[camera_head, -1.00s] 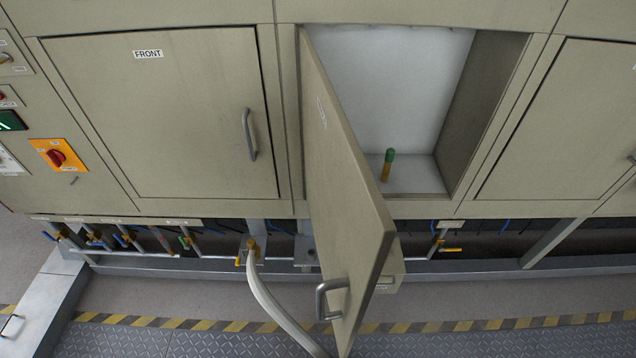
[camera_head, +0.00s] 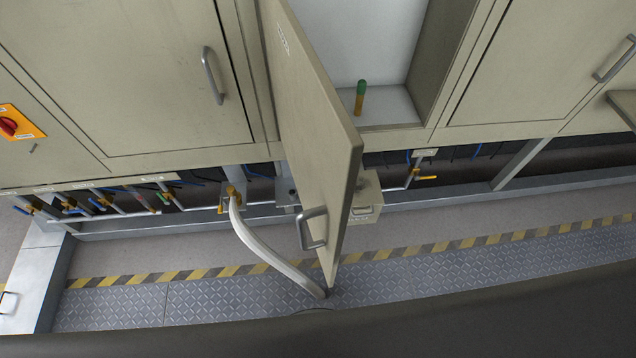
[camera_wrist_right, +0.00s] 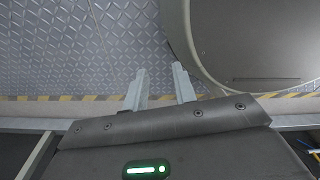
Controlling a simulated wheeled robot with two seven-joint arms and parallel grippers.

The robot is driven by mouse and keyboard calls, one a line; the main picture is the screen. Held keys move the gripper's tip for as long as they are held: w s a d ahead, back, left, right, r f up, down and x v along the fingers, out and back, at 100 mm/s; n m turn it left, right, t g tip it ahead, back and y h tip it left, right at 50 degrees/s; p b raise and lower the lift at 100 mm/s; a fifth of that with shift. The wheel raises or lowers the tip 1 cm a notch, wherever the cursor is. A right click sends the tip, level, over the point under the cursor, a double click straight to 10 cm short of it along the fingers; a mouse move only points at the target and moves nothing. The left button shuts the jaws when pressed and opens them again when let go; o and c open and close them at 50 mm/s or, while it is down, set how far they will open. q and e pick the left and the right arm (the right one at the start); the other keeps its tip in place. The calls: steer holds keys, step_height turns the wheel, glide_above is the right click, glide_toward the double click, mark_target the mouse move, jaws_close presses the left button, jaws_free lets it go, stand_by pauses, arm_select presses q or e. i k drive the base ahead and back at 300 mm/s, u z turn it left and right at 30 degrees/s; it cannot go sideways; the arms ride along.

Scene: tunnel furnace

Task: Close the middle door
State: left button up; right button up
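The middle door (camera_head: 318,130) stands wide open in the head view, swung out from the furnace front toward me. Its metal handle (camera_head: 312,229) is near the free lower edge, on the door's left-facing side. Behind the door the compartment (camera_head: 385,104) is open, with a white interior. My right gripper (camera_wrist_right: 160,82) shows in the right wrist view with its two fingers apart and nothing between them, above the patterned floor. It is not seen touching the door. My left gripper is not in view.
A closed left door (camera_head: 120,80) and a closed right door (camera_head: 540,60) flank the opening. A green-topped rod (camera_head: 360,98) stands inside the compartment. A white hose (camera_head: 262,250) curves to the floor below. Pipes and valves (camera_head: 110,200) run under the cabinets.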

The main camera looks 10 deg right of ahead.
mark_target(323, 148)
steer(key=z, duration=0.95)
steer(key=k, duration=1.05)
steer(key=u, duration=0.8)
